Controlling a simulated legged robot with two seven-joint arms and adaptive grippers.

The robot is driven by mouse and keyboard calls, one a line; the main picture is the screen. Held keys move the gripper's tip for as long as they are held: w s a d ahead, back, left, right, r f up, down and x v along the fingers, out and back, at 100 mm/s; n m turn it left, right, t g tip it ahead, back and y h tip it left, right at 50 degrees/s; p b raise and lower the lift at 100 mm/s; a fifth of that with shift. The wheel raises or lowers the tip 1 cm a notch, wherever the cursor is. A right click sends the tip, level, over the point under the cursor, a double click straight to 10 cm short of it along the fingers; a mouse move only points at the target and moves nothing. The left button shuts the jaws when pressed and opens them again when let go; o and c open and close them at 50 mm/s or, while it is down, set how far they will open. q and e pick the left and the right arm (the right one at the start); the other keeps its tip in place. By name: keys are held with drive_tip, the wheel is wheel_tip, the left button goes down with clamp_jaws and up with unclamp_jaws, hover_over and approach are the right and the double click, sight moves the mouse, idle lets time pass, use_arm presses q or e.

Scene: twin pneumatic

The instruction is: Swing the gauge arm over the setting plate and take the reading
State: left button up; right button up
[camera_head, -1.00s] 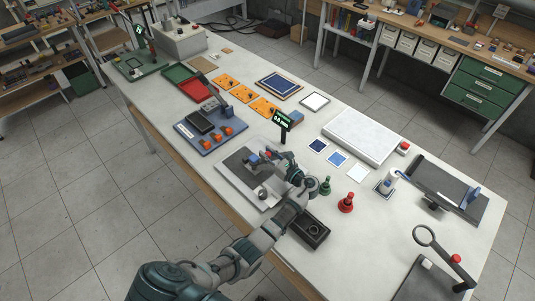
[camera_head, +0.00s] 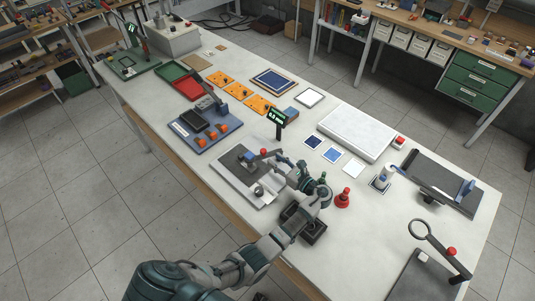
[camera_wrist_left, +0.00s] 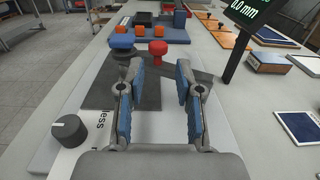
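The gauge stands on a pale base (camera_head: 262,199) with a dark plate (camera_head: 232,164) on it. A red knob (camera_head: 264,152) stands over the plate; in the wrist view this red knob (camera_wrist_left: 158,50) is ahead, between the fingertips. A blue-topped dark part (camera_wrist_left: 122,42) is just left of it. I cannot tell which part is the setting plate. A grey dial (camera_wrist_left: 70,131) is at the wrist view's left. The display (camera_wrist_left: 255,14) reads 0.0 mm. My left gripper (camera_head: 277,157) is open and empty, apart from the red knob. My right gripper is not in view.
A black tray (camera_head: 312,234) lies under my left forearm. A green piece (camera_head: 322,178) and a red piece (camera_head: 343,199) stand right of the gripper. The display stand (camera_head: 278,119) rises behind the gauge. A blue fixture (camera_head: 205,130) lies farther left.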

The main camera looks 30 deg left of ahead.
use_arm(q)
drive_tip(key=v, duration=0.5)
drive_tip(key=shift+d, duration=0.1)
idle(0.4)
